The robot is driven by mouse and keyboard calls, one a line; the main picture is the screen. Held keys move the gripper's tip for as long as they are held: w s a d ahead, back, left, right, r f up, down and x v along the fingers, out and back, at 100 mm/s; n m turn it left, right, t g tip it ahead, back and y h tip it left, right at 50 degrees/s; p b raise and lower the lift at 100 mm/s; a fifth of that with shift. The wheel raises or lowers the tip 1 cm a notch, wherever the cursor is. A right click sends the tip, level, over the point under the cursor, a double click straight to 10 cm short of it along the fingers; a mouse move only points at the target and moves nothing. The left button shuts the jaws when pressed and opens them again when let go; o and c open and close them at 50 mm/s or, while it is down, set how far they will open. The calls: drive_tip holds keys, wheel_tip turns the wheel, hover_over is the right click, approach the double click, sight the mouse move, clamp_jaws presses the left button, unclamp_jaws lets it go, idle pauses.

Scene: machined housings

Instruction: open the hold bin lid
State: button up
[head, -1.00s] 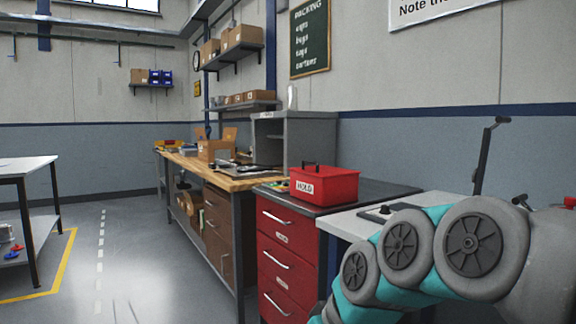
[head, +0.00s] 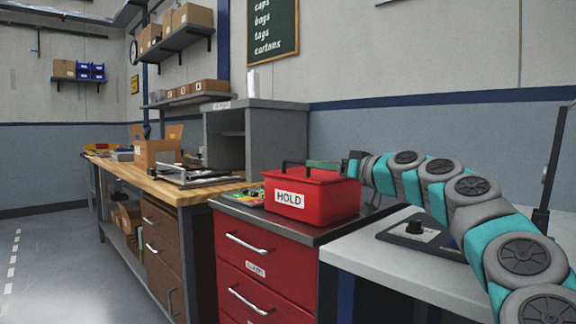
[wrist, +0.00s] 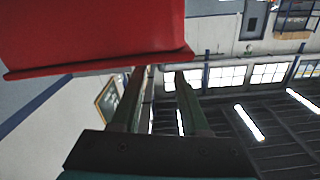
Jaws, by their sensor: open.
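The red hold bin (head: 322,203), with a white HOLD label (head: 289,200), stands on the dark top of the red drawer cabinet. Its lid (head: 312,178) looks shut and carries a black handle (head: 295,166). My arm reaches in from the right, and its end is at the far right top of the bin, partly hidden by it. In the wrist view my gripper (wrist: 161,75) is open with nothing between its fingers. The red bin (wrist: 90,35) fills the upper left there, its rim close to the fingertips. I cannot tell whether they touch.
The red drawer cabinet (head: 265,262) stands beside a wooden workbench (head: 180,188) with a cardboard box (head: 156,152). A grey cabinet (head: 262,140) is behind the bin. A light table (head: 385,257) with a black knobbed device (head: 415,234) is at the right. Floor is free at the left.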

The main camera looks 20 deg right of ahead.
sight(300, 163)
drive_tip(key=shift+p+x, duration=0.45)
drive_tip(key=shift+x, duration=3.25)
drive_tip(key=shift+s+a, duration=0.1)
clamp_jaws()
